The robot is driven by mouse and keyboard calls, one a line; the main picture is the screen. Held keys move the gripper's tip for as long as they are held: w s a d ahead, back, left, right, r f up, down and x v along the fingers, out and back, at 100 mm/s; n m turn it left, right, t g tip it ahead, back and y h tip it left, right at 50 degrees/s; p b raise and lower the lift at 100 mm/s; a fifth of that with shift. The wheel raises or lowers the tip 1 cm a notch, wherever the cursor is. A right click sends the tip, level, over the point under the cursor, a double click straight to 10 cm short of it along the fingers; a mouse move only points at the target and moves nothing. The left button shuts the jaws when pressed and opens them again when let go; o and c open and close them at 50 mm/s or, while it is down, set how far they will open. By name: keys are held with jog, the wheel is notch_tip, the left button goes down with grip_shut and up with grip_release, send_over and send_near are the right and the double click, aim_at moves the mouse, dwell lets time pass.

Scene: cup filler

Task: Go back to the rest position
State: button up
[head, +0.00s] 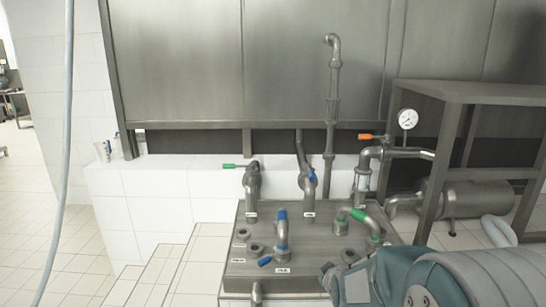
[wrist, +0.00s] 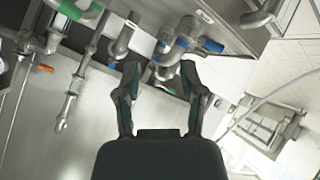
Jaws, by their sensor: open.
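My gripper (wrist: 160,75) is open and empty in the wrist view, its two dark fingers apart. Pipes with blue and green parts show beyond its fingertips; I cannot tell how far away they are. In the head view my teal and grey arm is at the lower right, and the gripper's fingers cannot be made out there. The arm is beside the metal pipe box (head: 215,280), near its right front corner.
A gauge (head: 407,118) and metal frame (head: 447,90) stand at right. A hose (head: 68,130) hangs at left.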

jog(key=s+r+m+g, duration=0.2)
jog(key=s+r, duration=0.4)
jog(key=s, duration=0.9)
jog(key=s+r+m+g, duration=0.3)
jog(key=s+r+m, duration=0.2)
jog(key=s, duration=1.1)
jog(key=shift+d+r+m, duration=0.25)
jog(key=shift+r+m, duration=0.05)
jog(key=shift+r, duration=0.4)
jog(key=shift+o, duration=0.3)
